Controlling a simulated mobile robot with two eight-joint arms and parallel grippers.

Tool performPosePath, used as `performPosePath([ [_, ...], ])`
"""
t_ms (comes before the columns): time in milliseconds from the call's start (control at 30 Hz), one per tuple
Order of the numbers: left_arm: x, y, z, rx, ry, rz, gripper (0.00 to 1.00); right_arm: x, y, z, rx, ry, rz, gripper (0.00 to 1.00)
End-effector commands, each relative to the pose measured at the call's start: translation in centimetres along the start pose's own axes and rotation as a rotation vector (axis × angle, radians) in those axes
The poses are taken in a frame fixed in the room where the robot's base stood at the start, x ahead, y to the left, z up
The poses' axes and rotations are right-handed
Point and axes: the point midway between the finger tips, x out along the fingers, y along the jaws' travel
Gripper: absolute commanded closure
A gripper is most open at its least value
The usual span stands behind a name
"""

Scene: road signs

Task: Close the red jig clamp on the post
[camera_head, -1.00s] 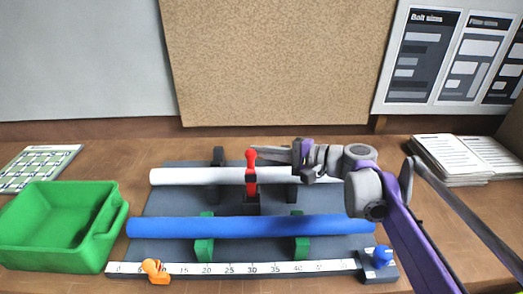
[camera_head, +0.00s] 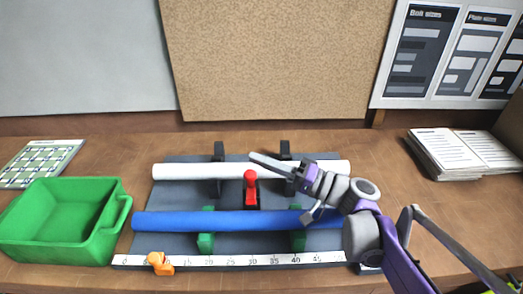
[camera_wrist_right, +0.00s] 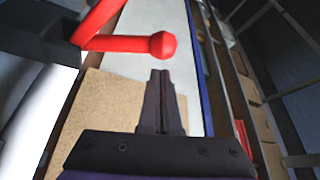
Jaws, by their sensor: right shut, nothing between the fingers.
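The red clamp handle (camera_head: 251,188), with a round knob, stands on a black base (camera_head: 263,200) at the middle of the grey jig plate. Its knob shows in front of the white tube, and the handle looks tipped toward me.
The white tube (camera_head: 185,171) rests in black supports. The blue tube (camera_head: 170,222) lies in green supports nearer me. A ruler (camera_head: 225,261) with an orange piece (camera_head: 160,263) runs along the front. A green bin (camera_head: 60,245) stands left, papers (camera_head: 440,150) lie right.

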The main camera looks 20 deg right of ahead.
Motion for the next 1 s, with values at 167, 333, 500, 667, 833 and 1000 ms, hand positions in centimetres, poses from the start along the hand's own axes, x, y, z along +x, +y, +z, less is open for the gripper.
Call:
performPosePath([
  [167, -0.1, 0.0, -0.1, 0.0, 0.001, 0.0, 0.5, -0.7, -0.3, 1.5, -0.152, 0.0, -0.074, 1.0],
  [333, 0.0, 0.0, 0.0, 0.0, 0.0, 0.0, 0.5, -1.4, -0.3, 2.9, -0.293, 0.001, -0.141, 1.0],
  [500, 0.2, 0.0, 0.2, 0.0, -0.002, 0.0, 0.5, -2.0, -0.1, 4.1, -0.406, 0.0, -0.195, 1.0],
  [667, 0.3, 0.0, 0.3, 0.0, -0.002, 0.0, 0.5, -2.4, 0.1, 5.1, -0.4, 0.0, -0.192, 1.0],
  [833, 0.4, 0.0, 0.4, 0.0, -0.003, 0.0, 0.5, -2.7, 0.3, 5.7, -0.399, 0.0, -0.191, 1.0],
  [1000, 0.4, 0.0, 0.4, 0.0, -0.003, 0.0, 0.5, -2.9, 0.5, 6.0, -0.398, -0.001, -0.19, 1.0],
])
